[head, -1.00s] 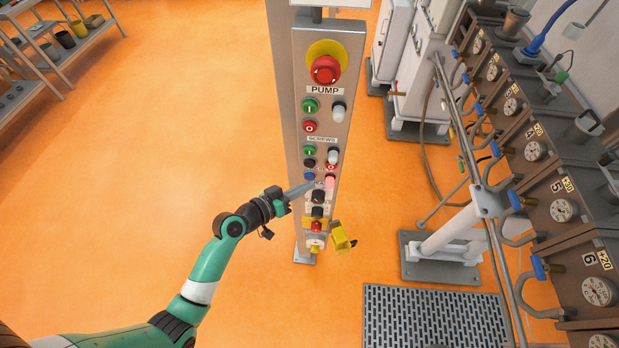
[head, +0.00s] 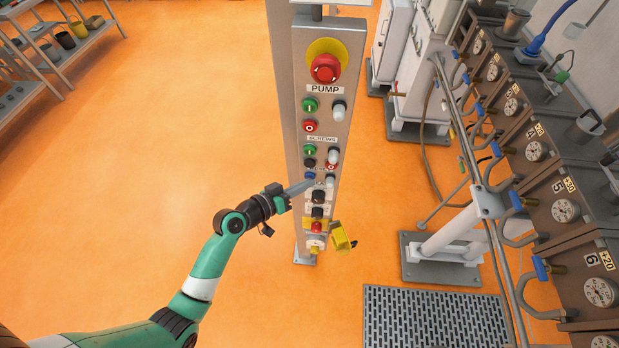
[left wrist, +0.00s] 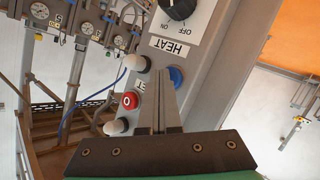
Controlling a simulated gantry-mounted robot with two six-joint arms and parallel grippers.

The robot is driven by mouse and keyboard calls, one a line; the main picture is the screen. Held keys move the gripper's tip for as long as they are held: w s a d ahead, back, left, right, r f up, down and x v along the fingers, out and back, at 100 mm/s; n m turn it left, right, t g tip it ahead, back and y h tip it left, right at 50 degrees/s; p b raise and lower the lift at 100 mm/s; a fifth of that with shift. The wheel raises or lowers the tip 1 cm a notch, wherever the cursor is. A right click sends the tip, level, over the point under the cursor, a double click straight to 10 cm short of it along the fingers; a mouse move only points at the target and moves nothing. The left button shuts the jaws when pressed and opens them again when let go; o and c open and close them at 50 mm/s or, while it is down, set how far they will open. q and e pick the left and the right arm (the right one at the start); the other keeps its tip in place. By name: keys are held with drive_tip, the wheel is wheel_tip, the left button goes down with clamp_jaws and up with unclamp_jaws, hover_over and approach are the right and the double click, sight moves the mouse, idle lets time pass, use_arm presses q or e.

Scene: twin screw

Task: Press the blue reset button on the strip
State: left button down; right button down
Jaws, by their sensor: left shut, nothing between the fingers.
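The strip (head: 345,62) is a tall grey control post with a column of buttons. The blue reset button (head: 309,176) sits in its lower middle, below a black button. My left gripper (head: 311,184) is shut and empty, with its tips at the blue button. In the left wrist view the shut fingertips (left wrist: 161,74) overlap the near edge of the blue button (left wrist: 178,76), which shows partly beside them. I cannot tell whether they touch or press it. My right gripper is not in view.
A red emergency stop (head: 325,68) and green and red buttons sit higher on the strip. A white lamp (head: 330,180) is beside the blue button. A yellow padlock-like piece (head: 341,238) hangs low right.

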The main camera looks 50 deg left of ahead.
use_arm(q)
drive_tip(key=shift+w+a, duration=0.1)
drive_tip(key=shift+a, duration=0.05)
idle(0.5)
drive_tip(key=shift+s+d+p, duration=0.3)
drive_tip(key=shift+s+d, duration=0.3)
drive_tip(key=shift+s, duration=0.05)
drive_tip(key=shift+s+d+p, duration=0.8)
drive_tip(key=shift+s+d, duration=0.85)
drive_tip(key=shift+s, duration=0.25)
